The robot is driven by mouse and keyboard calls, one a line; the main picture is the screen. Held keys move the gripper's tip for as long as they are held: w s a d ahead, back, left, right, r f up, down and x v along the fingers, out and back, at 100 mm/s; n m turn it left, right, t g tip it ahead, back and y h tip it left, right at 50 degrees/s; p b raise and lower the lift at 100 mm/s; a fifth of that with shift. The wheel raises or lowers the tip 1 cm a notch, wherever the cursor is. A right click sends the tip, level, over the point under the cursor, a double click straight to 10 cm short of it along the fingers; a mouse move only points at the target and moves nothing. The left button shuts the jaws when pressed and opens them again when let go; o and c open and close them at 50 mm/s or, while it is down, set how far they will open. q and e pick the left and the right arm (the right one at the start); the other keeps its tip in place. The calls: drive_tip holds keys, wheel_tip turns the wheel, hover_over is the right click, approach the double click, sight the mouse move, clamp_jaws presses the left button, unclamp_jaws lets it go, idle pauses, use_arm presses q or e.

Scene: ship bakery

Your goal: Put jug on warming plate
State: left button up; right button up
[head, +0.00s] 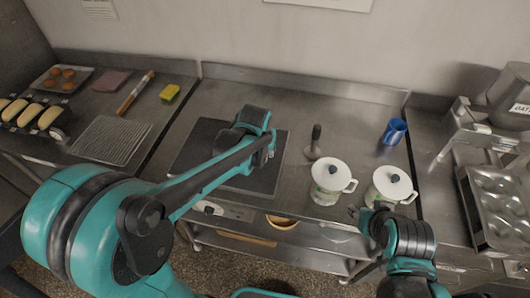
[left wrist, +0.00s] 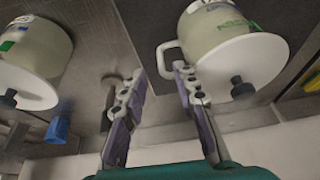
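Two white lidded jugs with black knobs stand on the steel counter in the head view, a nearer-left one (head: 327,178) and a right one (head: 388,184). The dark square warming plate (head: 195,147) lies left of them, partly hidden by an arm. In the left wrist view, upside down, one jug (left wrist: 240,62) has its handle at my left gripper (left wrist: 159,74), whose fingers are apart with nothing clamped. The other jug (left wrist: 32,60) is at left. A gripper beside the jugs in the head view (head: 362,213) matches this view. No fingertips show on the other arm.
A dark-handled tool (head: 315,142) stands behind the left jug, and a blue cup (head: 394,132) behind the right one. A wire rack (head: 110,140), sponge (head: 170,92) and trays are at left. A muffin tin (head: 497,205) is at right.

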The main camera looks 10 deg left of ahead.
use_arm(q)
drive_tip(key=s+a+r+t, duration=0.1)
drive_tip(key=s+a+r, duration=0.2)
drive_tip(key=s, duration=0.6)
drive_tip(key=s+a+r+t, duration=0.1)
drive_tip(key=s+a+r, duration=0.2)
drive_tip(key=s, duration=0.7)
drive_tip(key=shift+r+t+p, duration=0.25)
drive_tip(key=shift+t+p, duration=0.05)
drive_tip(key=shift+p, duration=0.05)
drive_tip(key=shift+f, duration=0.1)
wheel_tip(320, 180, down, 9)
drive_tip(key=b, duration=0.9)
drive_tip(key=shift+f+b, duration=0.15)
drive_tip(key=shift+b, duration=0.15)
